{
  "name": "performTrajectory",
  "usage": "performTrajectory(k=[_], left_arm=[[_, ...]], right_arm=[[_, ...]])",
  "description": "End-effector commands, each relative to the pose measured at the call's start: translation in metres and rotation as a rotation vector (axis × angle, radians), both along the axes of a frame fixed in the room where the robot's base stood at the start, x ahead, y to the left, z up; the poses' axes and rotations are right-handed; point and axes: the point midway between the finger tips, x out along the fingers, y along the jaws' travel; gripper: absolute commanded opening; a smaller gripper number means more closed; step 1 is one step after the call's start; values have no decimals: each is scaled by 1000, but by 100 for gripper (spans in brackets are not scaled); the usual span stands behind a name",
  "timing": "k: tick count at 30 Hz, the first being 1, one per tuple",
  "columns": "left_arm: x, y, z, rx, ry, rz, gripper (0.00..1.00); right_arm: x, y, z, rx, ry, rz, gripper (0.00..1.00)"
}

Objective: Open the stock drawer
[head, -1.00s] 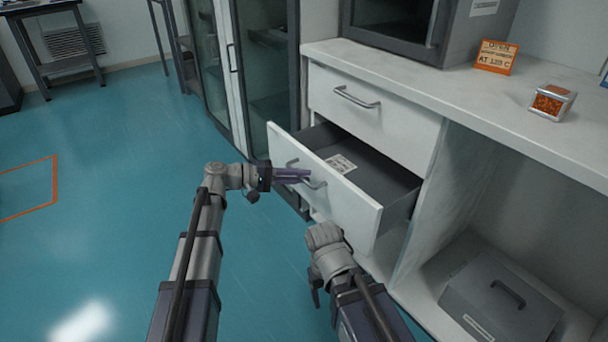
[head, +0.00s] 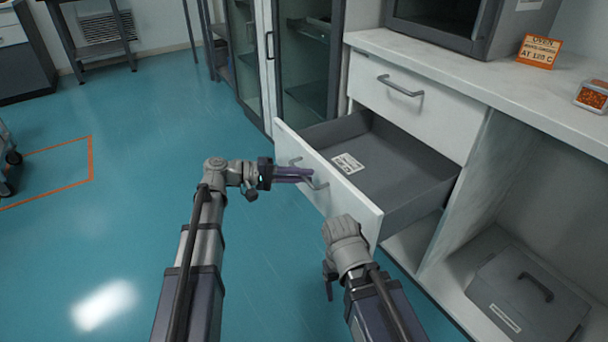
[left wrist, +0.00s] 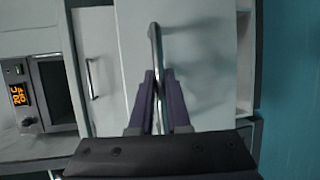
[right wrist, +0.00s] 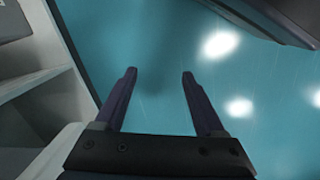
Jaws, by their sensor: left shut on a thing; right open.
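The stock drawer (head: 391,178) is the lower drawer of the white cabinet and stands well out, with its grey inside showing. A white printed label (head: 347,163) lies on its floor; I see nothing else in it. My left gripper (head: 308,175) is shut on the drawer's bar handle (head: 294,161). In the left wrist view the purple fingers close on both sides of the handle (left wrist: 155,45).
A shut upper drawer (head: 410,98) sits above. The counter (head: 500,83) carries an oven (head: 450,25), an orange sign (head: 538,51) and a small box of orange bits (head: 592,96). A grey lidded box (head: 528,296) stands in the open bay.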

Motion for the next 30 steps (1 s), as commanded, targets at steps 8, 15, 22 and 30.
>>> performTrajectory(k=[8,15,22,30], left_arm=[[0,0,-1,2,1,-1,20],[0,0,0,1,0,0,45],[0,1,0,0,0,0,45],[-8,36,8,0,1,3,45]], right_arm=[[0,0,0,0,0,0,72],[0,0,0,0,0,0,72],[0,0,0,0,0,0,72],[0,0,8,0,0,2,72]])
